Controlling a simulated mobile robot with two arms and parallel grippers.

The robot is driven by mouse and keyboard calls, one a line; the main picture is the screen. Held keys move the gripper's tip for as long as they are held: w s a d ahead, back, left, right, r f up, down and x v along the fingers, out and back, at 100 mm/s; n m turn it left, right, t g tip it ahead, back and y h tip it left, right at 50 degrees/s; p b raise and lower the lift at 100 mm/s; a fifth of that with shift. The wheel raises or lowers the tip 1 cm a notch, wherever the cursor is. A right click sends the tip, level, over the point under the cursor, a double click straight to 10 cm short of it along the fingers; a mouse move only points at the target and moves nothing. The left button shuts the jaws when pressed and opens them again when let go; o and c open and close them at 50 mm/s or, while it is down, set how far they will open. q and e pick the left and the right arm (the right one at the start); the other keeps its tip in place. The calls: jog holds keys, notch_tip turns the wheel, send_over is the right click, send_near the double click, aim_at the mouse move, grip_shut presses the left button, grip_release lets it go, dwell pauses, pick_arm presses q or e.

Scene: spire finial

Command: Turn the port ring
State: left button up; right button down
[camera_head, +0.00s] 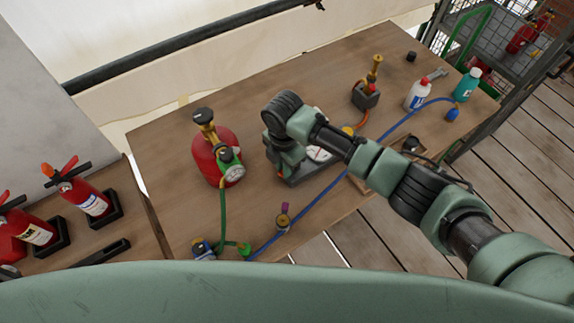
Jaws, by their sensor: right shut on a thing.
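My right arm comes in from the right and ends over the middle of the wooden table. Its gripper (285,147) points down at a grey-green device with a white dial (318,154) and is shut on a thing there. The arm and wrist cover the fingertips and the held part, which I take to be the port ring; I cannot make the ring out. A red cylinder (208,160) with a brass valve and a gauge (235,174) stands left of the device. My left gripper is not in view.
A green hose (222,208) and a blue hose (316,201) cross the table (165,150). A brass fitting on a dark block (365,95), a white bottle (416,95) and a teal bottle (466,85) stand at the right. Fire extinguishers (82,193) stand at the left.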

jog(key=shift+w+a+m+p, duration=0.2)
jog(key=shift+w+m, duration=0.1)
jog(key=shift+m, duration=0.6)
jog(key=shift+w+a+m+p, duration=0.2)
jog(key=shift+w+m, duration=0.05)
jog(key=shift+m, duration=0.65)
jog(key=c, duration=1.4)
grip_release()
notch_tip(320, 180, up, 8)
jog(key=b, duration=0.1)
jog(key=shift+b, duration=0.3)
jog(key=shift+f, duration=0.1)
